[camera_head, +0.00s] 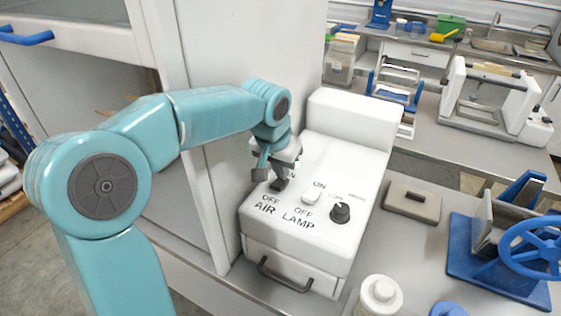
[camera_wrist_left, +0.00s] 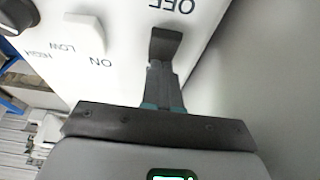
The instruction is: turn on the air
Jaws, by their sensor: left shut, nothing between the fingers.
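The white control box (camera_head: 325,225) stands on the bench with AIR and LAMP labels on its sloped top. The white lamp switch (camera_head: 311,195) is to the right of the fingertips and shows in the left wrist view (camera_wrist_left: 85,33). My right gripper is not in view.
A black knob (camera_head: 340,212) sits right of the lamp switch. A tall white cabinet wall (camera_head: 210,120) rises close left of the box. A white jar (camera_head: 379,294), a beige block (camera_head: 411,201) and a blue handwheel device (camera_head: 500,245) stand on the bench to the right.

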